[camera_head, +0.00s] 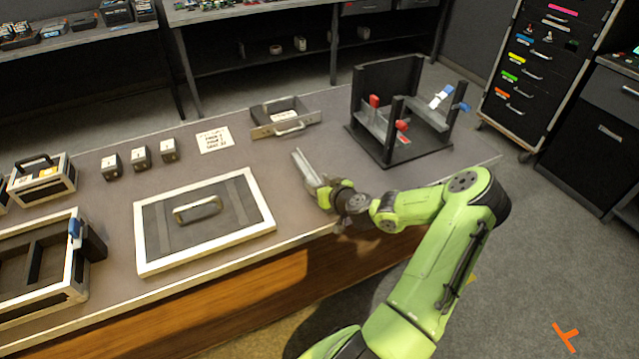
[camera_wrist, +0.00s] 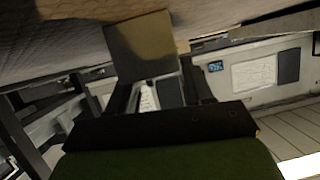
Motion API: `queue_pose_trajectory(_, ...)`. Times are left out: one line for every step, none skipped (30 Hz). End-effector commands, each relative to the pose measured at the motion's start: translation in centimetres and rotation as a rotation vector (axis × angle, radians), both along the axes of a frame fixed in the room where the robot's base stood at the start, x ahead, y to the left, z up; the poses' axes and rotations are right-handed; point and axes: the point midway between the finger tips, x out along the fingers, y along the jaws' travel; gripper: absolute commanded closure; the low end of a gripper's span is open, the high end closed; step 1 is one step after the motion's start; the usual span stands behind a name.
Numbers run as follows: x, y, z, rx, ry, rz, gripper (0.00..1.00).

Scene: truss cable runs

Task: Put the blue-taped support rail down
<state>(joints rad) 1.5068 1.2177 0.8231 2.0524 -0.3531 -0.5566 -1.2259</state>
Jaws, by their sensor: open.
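A grey channel-shaped rail (camera_head: 304,167) lies on or just above the bench top, right of the middle. Its near end is at my gripper (camera_head: 322,190), which hides that end. No blue tape shows on the visible part of this rail. In the wrist view my gripper's dark fingers (camera_wrist: 165,92) stand apart. A tan-grey flat piece (camera_wrist: 145,42) shows beyond them; I cannot tell whether it is the rail. A black stand (camera_head: 392,149) at the right holds grey rails with red clips (camera_head: 374,101) and blue ends (camera_head: 461,107).
A grey open tray (camera_head: 262,131) with a handle lies behind the rail. A white-framed panel (camera_head: 148,245) with a handle lies to the left. Several small dark blocks (camera_head: 140,156) and a printed sheet (camera_head: 215,140) lie farther back. Bench top (camera_head: 250,162) between tray and panel is clear.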

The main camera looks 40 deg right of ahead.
Motion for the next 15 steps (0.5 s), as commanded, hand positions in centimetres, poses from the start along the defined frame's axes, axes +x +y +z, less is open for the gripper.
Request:
queue_pose_trajectory(0.0,0.0,0.0,0.000,0.000,0.000,0.49)
queue_pose_trajectory(0.0,0.0,0.0,0.000,0.000,0.000,0.49)
queue_pose_trajectory(0.0,0.0,0.2,0.000,0.000,0.000,0.49)
queue_pose_trajectory(0.0,0.0,0.3,0.001,0.000,0.000,0.49)
queue_pose_trajectory(-0.1,0.0,0.5,0.001,0.000,-0.001,0.49)
queue_pose_trajectory(-0.9,0.1,0.6,-0.001,0.001,0.000,0.49)
queue_pose_trajectory(-1.4,0.2,0.9,-0.001,0.001,0.000,0.49)
queue_pose_trajectory(-2.1,0.3,1.1,-0.001,0.001,-0.003,0.49)
queue_pose_trajectory(-3.2,0.5,1.6,-0.001,0.003,-0.004,0.49)
queue_pose_trajectory(-4.0,0.6,1.8,0.000,0.003,-0.004,0.49)
queue_pose_trajectory(-4.8,0.8,2.2,-0.001,0.003,-0.004,0.49)
queue_pose_trajectory(-5.8,1.0,2.6,0.001,0.002,-0.004,0.49)
queue_pose_trajectory(-6.6,1.1,2.9,-0.001,0.003,-0.004,0.49)
queue_pose_trajectory(-7.3,1.3,3.1,0.001,0.002,-0.004,0.49)
queue_pose_trajectory(-8.1,1.5,3.5,0.001,0.003,-0.003,0.49)
